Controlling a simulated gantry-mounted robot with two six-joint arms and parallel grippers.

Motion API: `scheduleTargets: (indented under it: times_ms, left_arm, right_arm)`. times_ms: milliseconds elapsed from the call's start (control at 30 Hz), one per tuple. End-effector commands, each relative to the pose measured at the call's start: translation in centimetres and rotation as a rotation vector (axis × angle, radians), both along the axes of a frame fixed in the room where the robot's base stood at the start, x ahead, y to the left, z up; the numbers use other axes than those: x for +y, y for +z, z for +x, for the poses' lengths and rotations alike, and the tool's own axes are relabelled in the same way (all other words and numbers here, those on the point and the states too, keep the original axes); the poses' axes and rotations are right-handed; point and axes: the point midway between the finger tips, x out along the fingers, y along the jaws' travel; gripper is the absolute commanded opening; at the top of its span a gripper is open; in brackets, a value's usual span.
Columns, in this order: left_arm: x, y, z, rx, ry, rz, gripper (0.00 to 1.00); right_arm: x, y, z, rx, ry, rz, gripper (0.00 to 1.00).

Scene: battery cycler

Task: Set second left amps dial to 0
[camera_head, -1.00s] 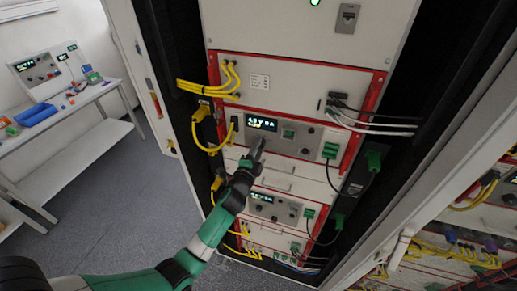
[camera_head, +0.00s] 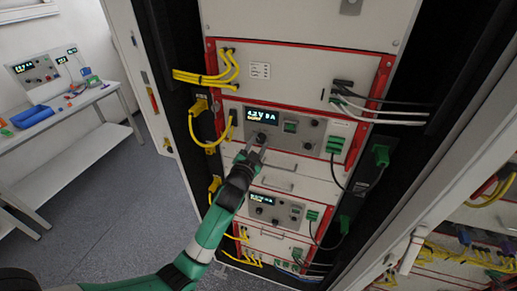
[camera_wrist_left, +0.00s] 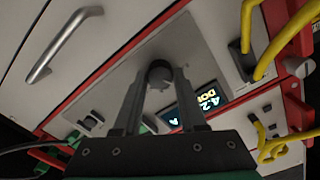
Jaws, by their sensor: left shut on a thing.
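The upper cycler unit (camera_head: 312,126) has a grey front panel with a dark display (camera_head: 262,116), seemingly reading "4.2 V 0 A", though the last digit is small and hard to be sure of. Below the display is a black round dial (camera_wrist_left: 159,74). My left gripper (camera_head: 257,144) reaches up from below and is shut on this dial, one finger on each side, as the left wrist view shows. The fingers mostly hide the dial in the head view. The display (camera_wrist_left: 195,108) also shows partly behind a finger in the wrist view. My right gripper is not in view.
A second, similar unit (camera_head: 277,209) sits lower in the rack. Yellow cables (camera_head: 208,77) loop at the left; pale cables (camera_head: 385,115) and green connectors (camera_head: 335,145) are at the right. A drawer handle (camera_wrist_left: 62,46) stands out close to the gripper. A workbench (camera_head: 70,108) is far left.

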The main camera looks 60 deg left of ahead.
Motion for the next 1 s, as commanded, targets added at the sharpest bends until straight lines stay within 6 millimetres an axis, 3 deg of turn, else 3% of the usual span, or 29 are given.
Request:
scheduleTargets:
  times_ms: [400,1000]
  left_arm:
    - [0.0,-0.2,0.0,-0.255,0.0,-0.257,0.0]
    - [0.0,0.0,0.0,-0.397,0.0,-0.405,0.0]
  right_arm:
    - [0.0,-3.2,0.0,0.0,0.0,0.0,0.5]
    - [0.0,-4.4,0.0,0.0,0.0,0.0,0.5]
